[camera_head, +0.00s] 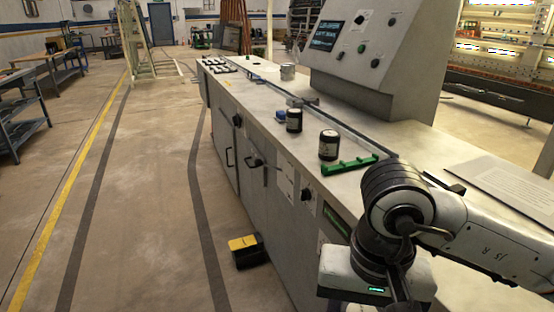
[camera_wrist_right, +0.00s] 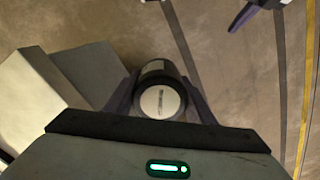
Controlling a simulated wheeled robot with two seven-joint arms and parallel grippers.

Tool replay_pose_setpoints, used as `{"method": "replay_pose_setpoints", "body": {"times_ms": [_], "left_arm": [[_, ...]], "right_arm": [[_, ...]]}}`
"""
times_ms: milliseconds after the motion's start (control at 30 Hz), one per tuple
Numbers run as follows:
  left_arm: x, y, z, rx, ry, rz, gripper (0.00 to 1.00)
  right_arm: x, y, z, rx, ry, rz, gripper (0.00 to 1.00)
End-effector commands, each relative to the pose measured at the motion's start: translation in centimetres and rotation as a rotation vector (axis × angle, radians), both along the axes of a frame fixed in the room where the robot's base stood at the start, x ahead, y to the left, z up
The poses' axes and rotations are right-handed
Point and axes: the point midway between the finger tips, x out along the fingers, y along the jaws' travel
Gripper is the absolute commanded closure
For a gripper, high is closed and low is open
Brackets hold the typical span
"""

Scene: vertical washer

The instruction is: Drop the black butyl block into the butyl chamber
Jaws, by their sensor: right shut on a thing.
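My right gripper (camera_wrist_right: 160,80) is shut on a black cylinder with a pale, printed round end, the black butyl block (camera_wrist_right: 160,102). It sits between the two dark fingers in the right wrist view. In the head view my right arm comes in from the right and the wrist is low in front of the machine (camera_head: 300,150); the held block is not clearly visible there. I cannot pick out the butyl chamber for certain. A grey and dark tip at the top of the right wrist view may be part of my left gripper (camera_wrist_right: 255,10).
Two black cylinders with pale tops, one nearer (camera_head: 328,146) and one farther (camera_head: 294,120), stand on the machine top. A green rack (camera_head: 350,165) lies beside the nearer one. A yellow-and-black box (camera_head: 246,250) is on the floor. The floor at left is open.

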Motion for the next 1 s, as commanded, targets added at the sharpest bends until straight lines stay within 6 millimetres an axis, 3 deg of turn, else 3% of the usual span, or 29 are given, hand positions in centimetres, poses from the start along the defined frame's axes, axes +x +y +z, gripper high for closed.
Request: {"method": "replay_pose_setpoints", "body": {"times_ms": [100, 400, 833, 1000], "left_arm": [[0.0, 0.0, 0.0, 0.000, -0.001, 0.000, 1.00], [0.1, 0.0, 0.1, 0.000, -0.003, 0.000, 1.00], [0.2, 0.1, 0.1, 0.002, -0.004, -0.001, 1.00], [0.2, 0.1, 0.1, 0.002, -0.004, -0.001, 1.00]], "right_arm": [[-0.4, 0.2, -0.5, 0.001, 0.001, 0.171, 0.86], [-1.0, 0.4, -1.3, 0.000, 0.001, 0.449, 0.86], [0.7, -7.4, -2.0, -0.002, -0.001, 0.262, 0.86], [0.9, -9.2, -2.1, 0.000, 0.000, 0.221, 0.86]]}}
